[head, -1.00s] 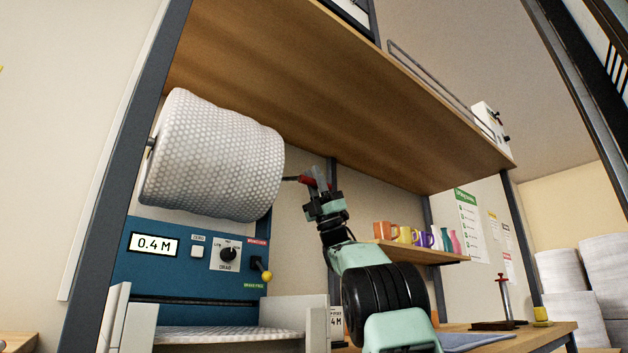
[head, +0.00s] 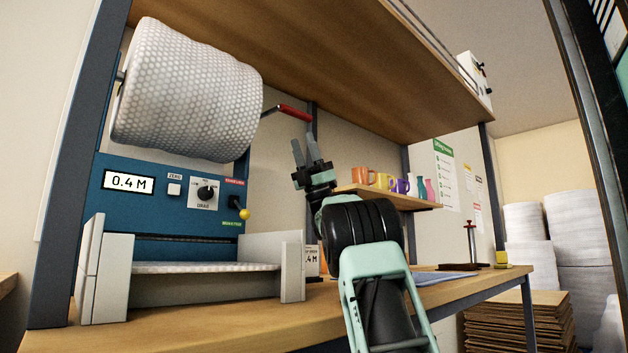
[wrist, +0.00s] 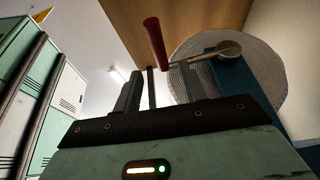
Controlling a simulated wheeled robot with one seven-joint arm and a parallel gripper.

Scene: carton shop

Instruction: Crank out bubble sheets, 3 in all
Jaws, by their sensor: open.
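A large white bubble-wrap roll (head: 188,92) hangs above a blue control panel (head: 150,222). Its crank with a red handle (head: 295,113) sticks out to the right of the roll. The panel display (head: 129,182) reads 0.4 M. A bubble sheet (head: 200,267) lies across the tray below. My gripper (head: 301,150) is open and empty, below the red handle and apart from it. In the wrist view the red handle (wrist: 155,42) stands beyond my fingers (wrist: 168,88), with the roll's end (wrist: 265,70) to the right.
A yellow-knobbed lever (head: 244,214) is at the panel's right. A shelf with mugs (head: 375,195) stands behind my arm. A wooden shelf (head: 310,65) overhangs the roll. A red-handled tool (head: 471,245) stands on the bench (head: 180,315). Cardboard (head: 520,318) is stacked at right.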

